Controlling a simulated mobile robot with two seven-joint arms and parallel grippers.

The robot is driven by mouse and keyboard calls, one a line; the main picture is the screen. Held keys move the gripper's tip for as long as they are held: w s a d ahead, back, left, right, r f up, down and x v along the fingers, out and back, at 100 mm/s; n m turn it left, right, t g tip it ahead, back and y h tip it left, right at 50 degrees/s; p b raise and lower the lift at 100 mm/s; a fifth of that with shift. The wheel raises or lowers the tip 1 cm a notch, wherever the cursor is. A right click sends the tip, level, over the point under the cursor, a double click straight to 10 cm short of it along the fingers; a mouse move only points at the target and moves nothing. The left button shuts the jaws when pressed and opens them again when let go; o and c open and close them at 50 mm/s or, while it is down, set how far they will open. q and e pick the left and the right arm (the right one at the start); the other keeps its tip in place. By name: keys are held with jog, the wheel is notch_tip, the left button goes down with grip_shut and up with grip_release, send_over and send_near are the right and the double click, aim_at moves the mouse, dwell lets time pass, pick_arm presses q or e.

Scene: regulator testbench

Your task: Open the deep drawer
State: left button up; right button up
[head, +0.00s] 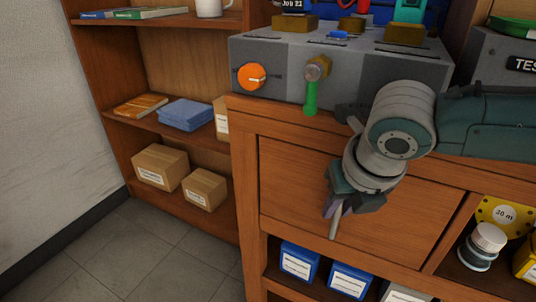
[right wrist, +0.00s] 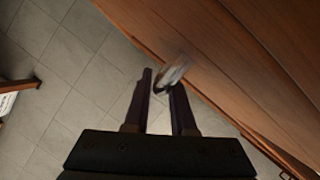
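The deep drawer (head: 292,187) is the wide wooden front under the bench top, and it looks closed. It also shows as the wooden face in the right wrist view (right wrist: 235,75). Its grey metal handle (head: 336,224) sticks out below my right gripper (head: 341,203), which hides the rest of it. In the right wrist view, the handle (right wrist: 175,72) lies between the fingertips of my right gripper (right wrist: 161,82). My left gripper is not in view.
The grey regulator box (head: 340,72) with an orange knob (head: 252,76) and a green-handled valve (head: 312,85) stands on the bench above. Blue boxes (head: 299,262) sit on the shelf below the drawer. Tiled floor (head: 150,250) at left is clear.

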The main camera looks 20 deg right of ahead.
grip_shut()
dwell(1.0)
